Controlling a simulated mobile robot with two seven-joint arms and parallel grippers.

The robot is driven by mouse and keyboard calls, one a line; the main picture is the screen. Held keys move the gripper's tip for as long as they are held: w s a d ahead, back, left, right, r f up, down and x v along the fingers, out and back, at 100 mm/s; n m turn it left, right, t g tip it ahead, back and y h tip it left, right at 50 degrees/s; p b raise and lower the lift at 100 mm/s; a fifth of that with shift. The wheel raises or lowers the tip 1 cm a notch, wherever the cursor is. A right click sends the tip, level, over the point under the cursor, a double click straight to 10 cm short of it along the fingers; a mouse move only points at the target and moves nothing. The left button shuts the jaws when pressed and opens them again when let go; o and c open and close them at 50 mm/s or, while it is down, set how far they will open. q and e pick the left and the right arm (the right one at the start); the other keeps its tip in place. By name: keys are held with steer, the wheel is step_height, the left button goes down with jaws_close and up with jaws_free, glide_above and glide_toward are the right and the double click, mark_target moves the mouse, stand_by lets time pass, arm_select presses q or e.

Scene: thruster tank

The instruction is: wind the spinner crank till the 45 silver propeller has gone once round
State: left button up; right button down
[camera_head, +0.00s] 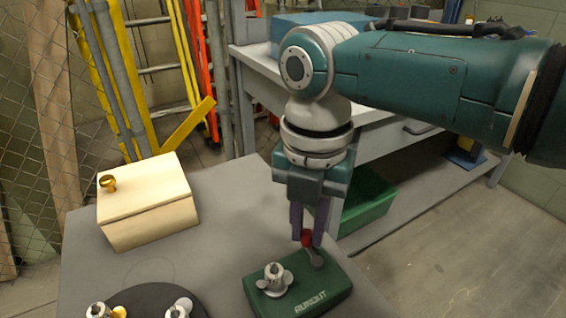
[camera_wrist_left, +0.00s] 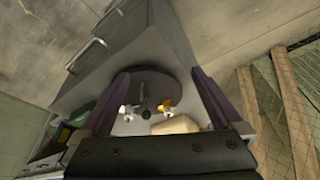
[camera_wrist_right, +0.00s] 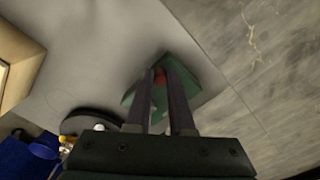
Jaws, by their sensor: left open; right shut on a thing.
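The green spinner base (camera_head: 328,298) sits on the grey table at the front. A silver propeller (camera_head: 275,280) is mounted on its left part; any number on it is too small to read. The crank with its red knob (camera_head: 306,238) stands on the right part. My right gripper (camera_head: 307,236) points down and is shut on the red knob, which also shows between its fingers in the right wrist view (camera_wrist_right: 159,76). My left gripper (camera_wrist_left: 158,72) is open and empty; in its wrist view the dark round disc (camera_wrist_left: 150,85) shows beyond its fingers. It is not in the head view.
The dark disc (camera_head: 150,300) at the front left bears silver and gold propellers. A pale wooden box (camera_head: 150,215) with a gold piece (camera_head: 108,182) on top stands behind it. A workbench (camera_head: 260,70) and a green bin (camera_head: 368,205) are behind my right arm.

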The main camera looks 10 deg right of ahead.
arm_select(q)
steer(key=shift+f, duration=0.15)
arm_select(e)
steer(key=shift+s+a+n, duration=0.1)
steer(key=shift+a+n, duration=0.2)
steer(key=shift+n, duration=0.8)
steer(key=c, duration=0.8)
jaws_free()
step_height(320, 180, up, 9)
steer(key=p, duration=0.2)
steer(key=shift+p, duration=0.3)
arm_select(q)
step_height(320, 180, up, 3)
arm_select(e)
steer(key=shift+r, duration=0.5)
